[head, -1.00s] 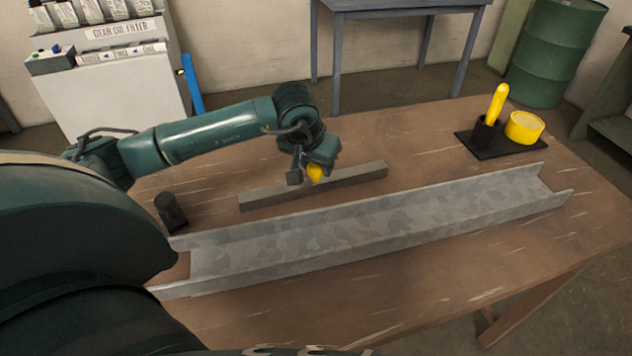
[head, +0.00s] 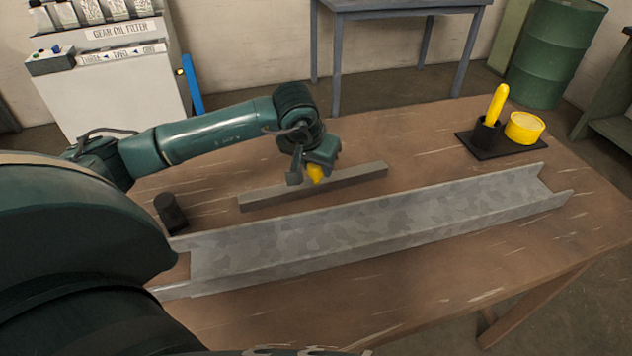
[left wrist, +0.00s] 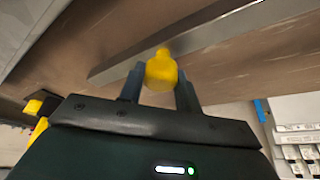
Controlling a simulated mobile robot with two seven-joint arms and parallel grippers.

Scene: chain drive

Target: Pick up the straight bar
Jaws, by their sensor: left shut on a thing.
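The straight bar (head: 350,178) is a long, thin grey bar on the brown table, behind the large grey channel. It also shows in the left wrist view (left wrist: 215,38). My left gripper (head: 315,174) is over the middle of the bar. In the left wrist view its two dark fingers (left wrist: 160,82) are shut on a yellow knob (left wrist: 161,70), whose narrow end meets the bar. The underside of the bar is hidden, so I cannot tell whether it is clear of the table. My right gripper is not in view.
The long grey channel (head: 380,222) lies across the table in front of the bar. A black cylinder (head: 170,211) stands at the left. A black tray (head: 489,154) at the back right holds a yellow stick (head: 497,103) in a black cup and a yellow round tub (head: 524,128).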

